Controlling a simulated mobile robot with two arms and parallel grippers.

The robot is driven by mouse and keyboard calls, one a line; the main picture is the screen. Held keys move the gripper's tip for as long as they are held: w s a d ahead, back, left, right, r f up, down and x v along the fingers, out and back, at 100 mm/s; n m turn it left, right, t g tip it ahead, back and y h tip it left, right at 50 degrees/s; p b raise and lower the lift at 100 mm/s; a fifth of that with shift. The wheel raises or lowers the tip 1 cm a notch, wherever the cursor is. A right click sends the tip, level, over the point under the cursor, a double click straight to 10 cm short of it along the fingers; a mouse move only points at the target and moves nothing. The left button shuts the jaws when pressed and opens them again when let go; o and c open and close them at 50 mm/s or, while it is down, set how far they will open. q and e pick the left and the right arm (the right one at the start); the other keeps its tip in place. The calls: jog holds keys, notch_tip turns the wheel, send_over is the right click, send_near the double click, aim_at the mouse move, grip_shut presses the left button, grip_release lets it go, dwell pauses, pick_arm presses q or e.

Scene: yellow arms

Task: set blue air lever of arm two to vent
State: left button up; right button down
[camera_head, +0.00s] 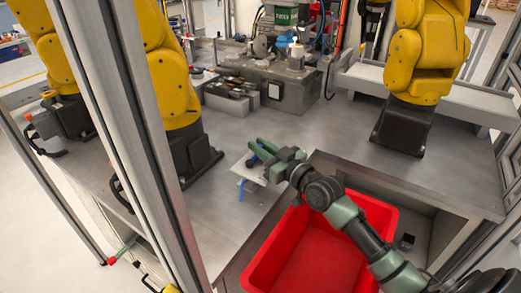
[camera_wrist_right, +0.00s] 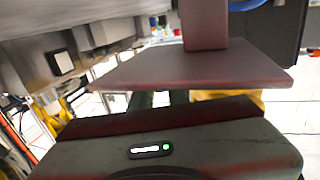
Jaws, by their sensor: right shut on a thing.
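My right gripper (camera_head: 260,154), with green fingers, reaches in from the lower right. It is shut on a blue lever (camera_head: 258,151), which shows only in part between the fingers. A pale plate (camera_head: 247,172) lies just below the fingers, with a blue strip (camera_head: 241,190) beneath it. In the right wrist view the gripper body with a green light fills the bottom, and a bit of blue shows at the top right. The lever's exact angle is hidden by the fingers. My left gripper is out of view.
A red bin (camera_head: 310,250) stands below my right arm. A yellow robot arm (camera_head: 180,100) stands left of the gripper and another yellow arm (camera_head: 420,60) at the right. A grey fixture (camera_head: 292,90) is at the back. The metal table (camera_head: 225,215) has bare space around.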

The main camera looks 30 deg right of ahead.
jog(key=shift+r, duration=0.15)
jog(key=c, duration=1.4)
grip_release()
jog(key=shift+o, duration=0.2)
jog(key=shift+s+d+f, duration=0.1)
jog(key=shift+s+f, duration=0.15)
jog(key=shift+s, duration=0.2)
jog(key=v, duration=0.5)
jog(key=shift+s+d+b, duration=0.1)
jog(key=shift+s+b, duration=0.1)
jog(key=shift+b, duration=0.2)
jog(key=shift+s+d+r, duration=0.15)
jog(key=shift+s+r, duration=0.05)
jog(key=shift+s, duration=0.5)
